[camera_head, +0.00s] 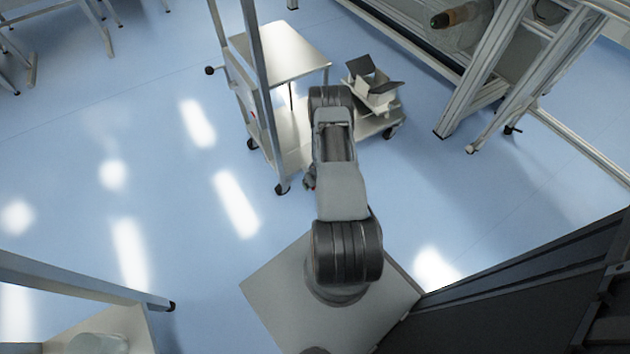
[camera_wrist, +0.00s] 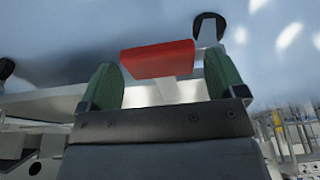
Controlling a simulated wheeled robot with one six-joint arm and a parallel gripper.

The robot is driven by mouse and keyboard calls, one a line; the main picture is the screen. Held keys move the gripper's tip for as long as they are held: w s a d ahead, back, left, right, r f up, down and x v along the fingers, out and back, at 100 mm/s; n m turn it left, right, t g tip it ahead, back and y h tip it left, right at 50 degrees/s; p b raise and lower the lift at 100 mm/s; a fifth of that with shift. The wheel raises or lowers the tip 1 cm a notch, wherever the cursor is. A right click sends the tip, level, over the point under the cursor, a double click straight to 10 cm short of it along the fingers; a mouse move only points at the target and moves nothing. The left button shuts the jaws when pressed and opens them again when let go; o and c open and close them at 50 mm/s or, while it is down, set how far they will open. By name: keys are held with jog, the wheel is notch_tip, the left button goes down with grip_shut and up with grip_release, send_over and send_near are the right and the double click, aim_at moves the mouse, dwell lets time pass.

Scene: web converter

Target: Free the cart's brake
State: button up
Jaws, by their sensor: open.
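The cart (camera_head: 290,55) is a pale metal trolley with a raised top shelf and a lower deck on dark casters. In the wrist view, a red block-like piece (camera_wrist: 158,58), which looks like the brake pedal, sits near a dark caster (camera_wrist: 208,27) under the cart's pale edge (camera_wrist: 45,103). My gripper (camera_wrist: 162,70) has green fingers and is open. The red piece shows between and just beyond the fingertips; whether they touch it I cannot tell. In the head view my arm hides most of the gripper and the red piece.
An open box (camera_head: 372,85) stands on the cart's lower deck at the right. A metal machine frame (camera_head: 470,95) stands to the right of the cart. Another rail-framed unit (camera_head: 90,285) is at the lower left. The blue floor (camera_head: 150,170) left of the cart is clear.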

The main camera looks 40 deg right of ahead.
jog(key=p+v, duration=0.5)
jog(key=v, duration=0.8)
jog(key=shift+r, duration=0.4)
